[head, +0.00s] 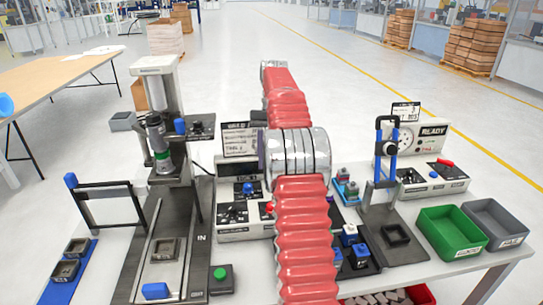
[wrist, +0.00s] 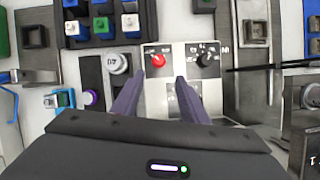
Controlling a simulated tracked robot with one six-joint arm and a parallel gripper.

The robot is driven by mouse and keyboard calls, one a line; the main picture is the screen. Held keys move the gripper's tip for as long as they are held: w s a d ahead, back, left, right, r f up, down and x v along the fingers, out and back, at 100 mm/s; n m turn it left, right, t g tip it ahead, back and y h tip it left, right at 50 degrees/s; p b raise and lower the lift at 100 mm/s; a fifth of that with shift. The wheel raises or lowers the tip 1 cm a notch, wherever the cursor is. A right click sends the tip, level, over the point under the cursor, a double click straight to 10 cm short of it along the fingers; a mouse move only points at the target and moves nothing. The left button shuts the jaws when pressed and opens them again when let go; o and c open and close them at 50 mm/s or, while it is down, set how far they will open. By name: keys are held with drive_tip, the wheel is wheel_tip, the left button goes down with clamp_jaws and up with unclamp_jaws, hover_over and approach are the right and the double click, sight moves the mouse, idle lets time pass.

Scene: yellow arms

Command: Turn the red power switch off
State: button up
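A red rotary knob (wrist: 158,59) sits on a black-faced, light control panel in the wrist view. Its edge also shows in the head view (head: 267,208), partly covered by my arm. Its pointer direction and label are too small to read. My gripper (wrist: 161,77) is open and empty, with its two purple fingers spread over the panel. The fingertips are near the red knob, one on each side, with no clear contact. In the head view my gripper is hidden behind my red-sleeved arm. A separate red lever (head: 445,162) is on the READY box at the right.
A black rotary knob (wrist: 206,57) is beside the red one on the same panel. A round grey knob (wrist: 117,63) is on the other side. Blue and white blocks (wrist: 101,25) are close by. A green bin (head: 452,233) and grey bin (head: 496,222) stand at the right.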

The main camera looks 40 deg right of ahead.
drive_tip(key=shift+w+d+r, duration=0.15)
drive_tip(key=shift+r, duration=0.4)
idle(0.4)
drive_tip(key=shift+n+t+h, duration=0.5)
drive_tip(key=shift+t+h, duration=0.2)
drive_tip(key=f, duration=0.2)
drive_tip(key=a+f, duration=0.1)
drive_tip(key=f, duration=0.1)
drive_tip(key=w+f, duration=0.1)
drive_tip(key=f, duration=0.2)
drive_tip(key=shift+a, duration=0.4)
drive_tip(key=s+a+r+n+t, duration=0.1)
drive_tip(key=s+a+n+t, duration=0.1)
drive_tip(key=s+a, duration=0.5)
drive_tip(key=s+a+r+n+t+h, duration=0.1)
drive_tip(key=s+a, duration=0.6)
drive_tip(key=a, duration=0.9)
drive_tip(key=s+a+r+n+t, duration=0.3)
drive_tip(key=s+a, duration=0.5)
drive_tip(key=a, duration=0.3)
drive_tip(key=shift+a+n+t+h, duration=0.4)
drive_tip(key=shift+n+t, duration=0.2)
drive_tip(key=shift+n, duration=0.5)
